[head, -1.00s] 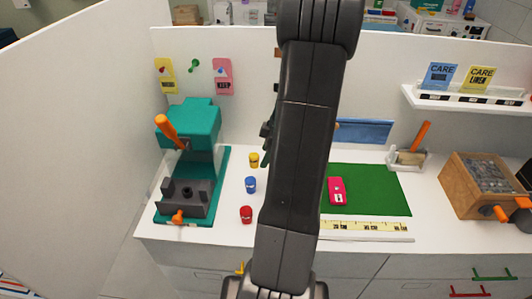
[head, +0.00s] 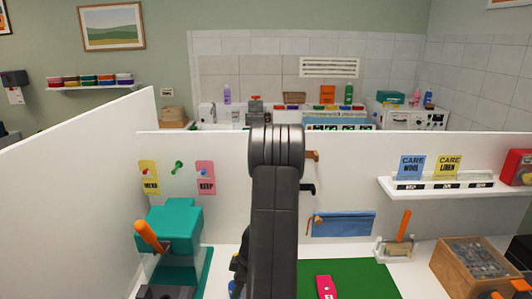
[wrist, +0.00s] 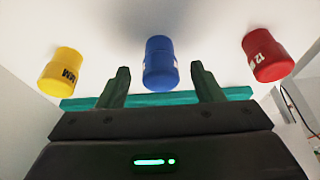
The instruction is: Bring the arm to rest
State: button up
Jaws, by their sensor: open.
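My arm (head: 275,210) stands upright in the middle of the head view, in front of the white back panel. My gripper (wrist: 161,88) shows in the wrist view with two dark green fingers spread apart. Nothing is between the fingers. Beyond the fingertips are a yellow cup-shaped piece (wrist: 61,72), a blue one (wrist: 160,64) and a red one (wrist: 266,56) on the white surface. The blue piece lies in line with the gap between the fingers, apart from them. In the head view the gripper itself is hidden behind the arm.
A teal press with an orange handle (head: 150,236) stands left of my arm. A green mat (head: 365,281) with a pink item (head: 326,287) lies to the right. A blue pouch (head: 343,224) hangs on the panel. A wooden box (head: 455,274) stands at the right.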

jog(key=shift+a+f, duration=0.15)
jog(key=shift+f, duration=0.15)
jog(key=shift+r, duration=0.3)
jog(key=v, duration=1.3)
jog(key=x, duration=1.3)
jog(key=shift+f, duration=0.25)
notch_tip(320, 180, up, 3)
jog(key=shift+r, duration=0.2)
jog(key=shift+f+b, duration=0.3)
jog(key=shift+b, duration=0.7)
jog(key=shift+w+r+p, duration=0.1)
jog(key=shift+r+p, duration=0.35)
jog(key=shift+r, duration=1.1)
